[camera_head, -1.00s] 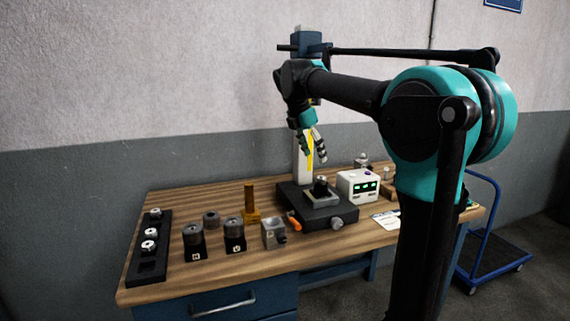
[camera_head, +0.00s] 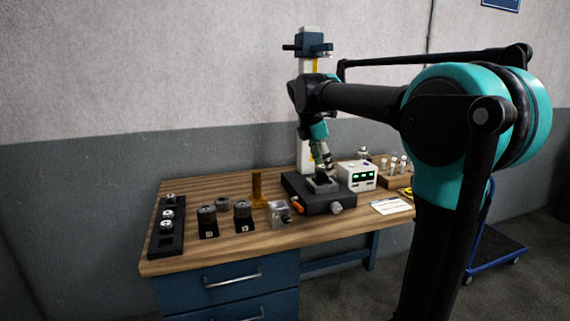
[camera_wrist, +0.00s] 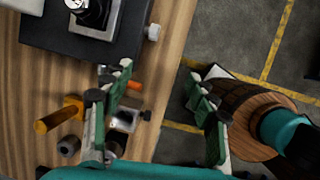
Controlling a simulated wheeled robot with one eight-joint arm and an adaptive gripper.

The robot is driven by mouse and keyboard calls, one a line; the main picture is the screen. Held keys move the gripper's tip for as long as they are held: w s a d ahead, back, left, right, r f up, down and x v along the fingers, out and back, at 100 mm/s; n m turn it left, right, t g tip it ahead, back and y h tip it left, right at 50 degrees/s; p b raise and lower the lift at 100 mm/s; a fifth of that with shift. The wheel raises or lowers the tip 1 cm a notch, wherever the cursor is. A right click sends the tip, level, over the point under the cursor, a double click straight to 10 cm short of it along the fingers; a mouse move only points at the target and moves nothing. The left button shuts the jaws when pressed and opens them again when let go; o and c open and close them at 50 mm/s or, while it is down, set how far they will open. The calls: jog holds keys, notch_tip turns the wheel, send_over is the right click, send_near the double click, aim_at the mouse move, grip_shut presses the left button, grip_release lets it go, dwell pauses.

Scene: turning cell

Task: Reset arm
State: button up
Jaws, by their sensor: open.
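My gripper (camera_head: 325,160) hangs at the end of my teal and black arm, above the black press base (camera_head: 325,203) on the wooden bench (camera_head: 200,185). In the wrist view my gripper (camera_wrist: 160,100) has its two green fingers spread apart, with nothing between them but a view of the bench edge and floor far below. The press base (camera_wrist: 60,45) lies at the upper left of that view. A small part in a grey block (camera_wrist: 92,12) sits on the base, clear of the fingers.
On the bench stand a black rack (camera_head: 166,242) of round parts, black holders (camera_head: 208,225), a brass-coloured post (camera_head: 257,190), a grey block (camera_head: 279,215), a white display box (camera_head: 358,175) and a paper sheet (camera_head: 391,206). A blue cart (camera_head: 497,252) stands at the right.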

jog(key=s+d+f+m+y, duration=0.1)
jog(key=s+d+f+m, duration=0.2)
jog(key=s+f+m, duration=0.8)
jog(key=s+d+f+m+t+y, duration=0.1)
jog(key=s+d+f+m, duration=0.3)
jog(key=s+f+m, duration=0.7)
jog(key=s+f+y, duration=0.1)
jog(key=s+f, duration=0.3)
jog(key=f, duration=0.5)
jog(key=shift+f+t, duration=0.2)
jog(key=shift+t, duration=0.1)
